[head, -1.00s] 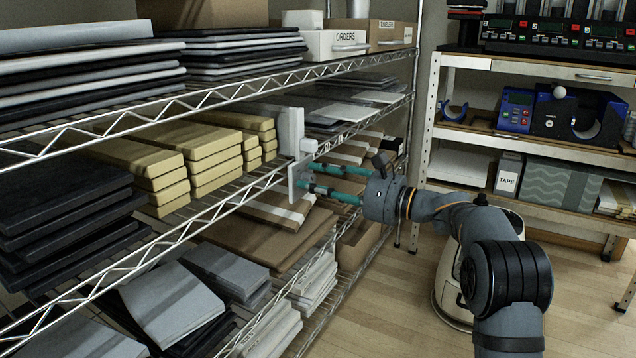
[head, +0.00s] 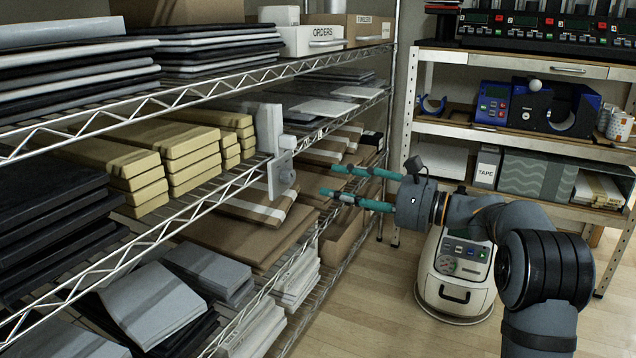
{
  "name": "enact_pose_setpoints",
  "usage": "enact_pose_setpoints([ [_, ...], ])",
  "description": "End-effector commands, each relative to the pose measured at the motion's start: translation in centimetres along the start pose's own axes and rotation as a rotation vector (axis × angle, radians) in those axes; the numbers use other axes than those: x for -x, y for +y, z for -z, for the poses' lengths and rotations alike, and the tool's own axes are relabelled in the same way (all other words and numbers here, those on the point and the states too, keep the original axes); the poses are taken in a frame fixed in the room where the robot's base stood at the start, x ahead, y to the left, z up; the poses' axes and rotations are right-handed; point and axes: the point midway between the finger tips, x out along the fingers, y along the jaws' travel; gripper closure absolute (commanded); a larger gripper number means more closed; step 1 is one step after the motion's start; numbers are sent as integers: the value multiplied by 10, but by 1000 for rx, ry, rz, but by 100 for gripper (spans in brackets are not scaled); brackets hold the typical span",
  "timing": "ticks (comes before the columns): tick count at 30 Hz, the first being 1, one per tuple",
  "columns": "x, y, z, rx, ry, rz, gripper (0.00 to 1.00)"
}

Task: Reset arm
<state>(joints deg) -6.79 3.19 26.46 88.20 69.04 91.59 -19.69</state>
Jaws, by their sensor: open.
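My gripper (head: 330,182) is in the middle of the head view, at the end of my grey arm. Its two teal fingers point left and are spread apart with nothing between them. A grey-white bracket with a small square plate (head: 280,175) is at the front edge of the wire shelf, left of the fingertips. A clear gap lies between the fingertips and the plate.
The wire shelf rack (head: 205,205) on the left holds yellow boxes (head: 190,155) and stacked sheets. A second rack (head: 560,72) at the back right bears a blue mug press (head: 548,108). A white wheeled unit (head: 458,270) stands on the floor behind my arm.

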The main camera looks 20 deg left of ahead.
Motion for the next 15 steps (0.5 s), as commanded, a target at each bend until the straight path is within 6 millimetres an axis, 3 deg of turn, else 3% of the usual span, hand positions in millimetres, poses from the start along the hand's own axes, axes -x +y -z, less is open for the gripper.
enact_pose_setpoints([
  [6, 18, 0, 0, 0, -1, 0, 57],
  [15, 20, 0, -1, 0, -1, -1, 57],
])
